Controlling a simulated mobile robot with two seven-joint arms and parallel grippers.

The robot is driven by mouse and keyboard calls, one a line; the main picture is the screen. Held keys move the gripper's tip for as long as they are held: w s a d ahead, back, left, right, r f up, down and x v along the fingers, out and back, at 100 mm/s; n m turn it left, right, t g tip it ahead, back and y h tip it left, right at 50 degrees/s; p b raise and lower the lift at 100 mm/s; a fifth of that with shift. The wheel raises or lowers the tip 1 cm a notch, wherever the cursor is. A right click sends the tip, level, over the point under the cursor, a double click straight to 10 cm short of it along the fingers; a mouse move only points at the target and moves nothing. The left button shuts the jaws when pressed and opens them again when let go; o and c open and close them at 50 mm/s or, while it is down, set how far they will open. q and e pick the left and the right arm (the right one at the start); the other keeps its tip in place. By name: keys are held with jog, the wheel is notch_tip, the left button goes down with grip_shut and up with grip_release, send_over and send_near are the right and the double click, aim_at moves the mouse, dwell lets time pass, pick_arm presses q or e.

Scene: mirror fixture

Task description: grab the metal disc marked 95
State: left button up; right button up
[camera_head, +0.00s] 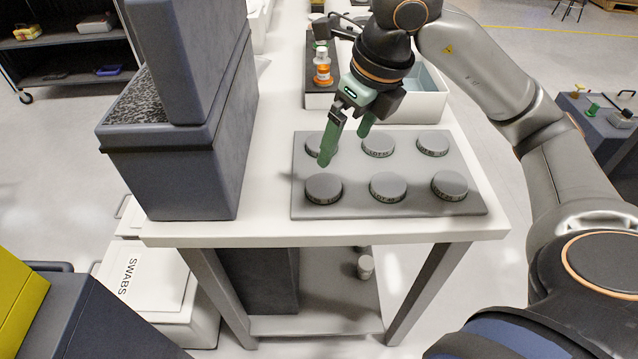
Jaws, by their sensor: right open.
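Several grey metal discs lie in two rows on a flat grey plate (470,208) on the white table. The front row has a left disc (323,187), a middle disc (388,186) and a right disc (450,185). The back row has a left disc (318,146), partly hidden by a finger, a middle disc (379,146) and a right disc (432,144). The rim markings are too small to read, so I cannot tell which is 95. My right gripper (345,147) is open and empty, with green fingers above the plate's left half, between the back left and back middle discs. My left gripper is not in view.
A dark foam-lined case (190,170) with a raised lid stands on the table's left. Behind the plate are an orange-labelled bottle (322,68) and a pale blue-lined tray (428,97). A white box marked SWABS (140,275) sits lower left. The table's front strip is clear.

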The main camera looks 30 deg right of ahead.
send_near(324, 185)
jog(key=shift+w+d+f+b, duration=0.1)
jog(key=shift+f+b, duration=0.05)
jog(key=shift+f, duration=0.3)
jog(key=shift+d+f+b, duration=0.1)
jog(key=shift+f+b, duration=0.05)
jog(key=shift+f, duration=0.35)
jog(key=shift+a+x, duration=0.1)
jog(key=shift+x, duration=1.45)
jog(key=shift+a+x, duration=0.15)
jog(key=shift+x, duration=1.4)
jog(key=shift+w, duration=0.1)
jog(key=shift+r, duration=0.1)
jog(key=c, duration=1.3)
